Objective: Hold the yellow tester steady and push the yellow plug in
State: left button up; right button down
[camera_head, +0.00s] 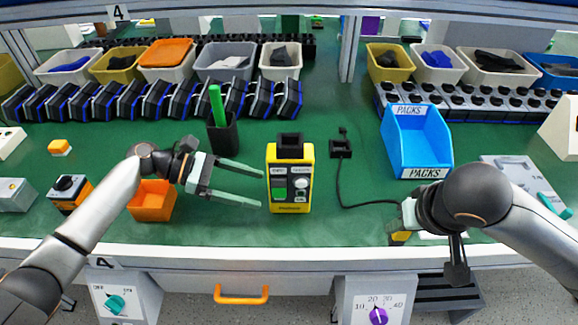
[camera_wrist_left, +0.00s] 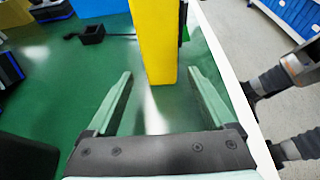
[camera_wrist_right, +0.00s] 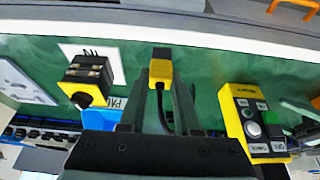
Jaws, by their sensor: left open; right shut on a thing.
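In the left wrist view the tester (camera_wrist_left: 155,40) lies ahead, in line with the gap between the fingers. My right gripper (camera_head: 404,220) is shut on the yellow plug (camera_wrist_right: 160,70), right of the tester. A black cord runs from the plug. In the right wrist view the tester (camera_wrist_right: 233,105) stands apart from the plug.
A yellow and black block (camera_wrist_right: 85,82) is on a white plate beside the plug. The black cord leads to a small black box (camera_head: 341,148). A black cup (camera_head: 222,136) with a green stick stands behind my left gripper. An orange bin (camera_head: 151,202) and blue PACKS bin (camera_head: 417,140) flank the area.

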aim_at(280, 195)
pick_arm(q)
jog(key=shift+d+f+b, duration=0.35)
jog(key=shift+d, duration=0.1)
pick_arm(e)
jog(key=shift+f, duration=0.5)
pick_arm(q)
jog(key=shift+b+x, duration=0.95)
jog(key=shift+x, duration=0.15)
pick_arm(e)
jog(key=shift+s+f, duration=0.1)
jog(key=shift+f, duration=0.85)
pick_arm(q)
jog(key=d, duration=0.1)
jog(key=d+p, duration=0.1)
jog(key=shift+s+d+f, duration=0.1)
jog(key=shift+d+f, duration=0.1)
jog(key=shift+d, duration=0.15)
pick_arm(e)
jog(key=shift+r, duration=0.75)
pick_arm(q)
jog(key=shift+d+f+p, duration=0.35)
jog(key=shift+d, duration=0.1)
pick_arm(e)
jog(key=shift+r, duration=0.1)
pick_arm(q)
jog(key=shift+c, duration=0.2)
jog(key=c, duration=1.3)
jog(key=o, duration=1.5)
jog(key=shift+o, duration=0.2)
jog(key=shift+c, duration=0.4)
